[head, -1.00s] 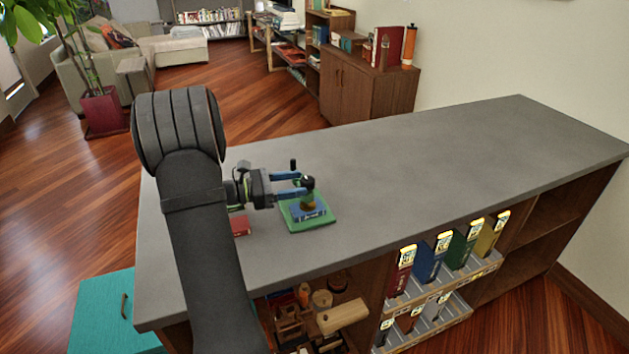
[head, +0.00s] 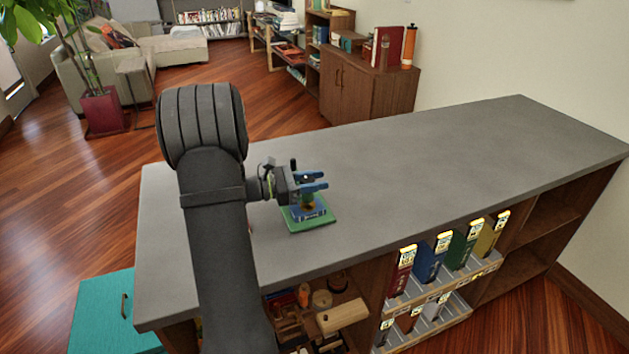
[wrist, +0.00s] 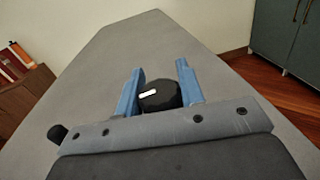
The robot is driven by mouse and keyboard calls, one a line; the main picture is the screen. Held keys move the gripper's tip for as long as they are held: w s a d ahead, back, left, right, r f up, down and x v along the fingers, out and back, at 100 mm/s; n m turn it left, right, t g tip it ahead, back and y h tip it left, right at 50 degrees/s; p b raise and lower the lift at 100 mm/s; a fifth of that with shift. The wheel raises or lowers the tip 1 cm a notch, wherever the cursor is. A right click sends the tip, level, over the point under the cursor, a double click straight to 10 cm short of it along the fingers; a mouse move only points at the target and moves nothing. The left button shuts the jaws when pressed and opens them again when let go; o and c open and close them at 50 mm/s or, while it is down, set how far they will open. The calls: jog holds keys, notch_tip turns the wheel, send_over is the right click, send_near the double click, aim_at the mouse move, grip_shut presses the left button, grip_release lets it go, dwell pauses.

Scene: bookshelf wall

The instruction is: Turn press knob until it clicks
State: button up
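The press knob (wrist: 160,95) is black and round with a white mark on top. In the wrist view it sits between my gripper's two blue fingers, close to both; whether they touch it I cannot tell. In the head view my gripper (head: 316,181) reaches in from the left, fingers spread around the knob, which they mostly hide. The knob's yellowish base (head: 308,204) shows below the fingers, above a blue block (head: 308,214) on a green plate (head: 312,224). The gripper looks open.
The grey counter top (head: 420,160) is clear to the right and behind. Below its front edge are shelves with coloured books (head: 430,264) and wooden items (head: 342,316). A teal cabinet (head: 105,310) stands at the lower left.

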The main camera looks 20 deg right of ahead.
jog(key=shift+g, duration=0.3)
jog(key=m+g, duration=0.1)
jog(key=g, duration=0.1)
jog(key=m+g+y, duration=0.1)
jog(key=m+g, duration=0.1)
jog(key=shift+s+a+y, duration=0.1)
jog(key=shift+s+y, duration=0.1)
jog(key=shift+y, duration=0.1)
jog(key=shift+s+a+m+g+y, duration=0.1)
jog(key=shift+s+m+g+y, duration=0.1)
jog(key=shift+m+g+y, duration=1.25)
jog(key=shift+g+h, duration=0.25)
jog(key=shift+g, duration=0.4)
jog(key=o, duration=1)
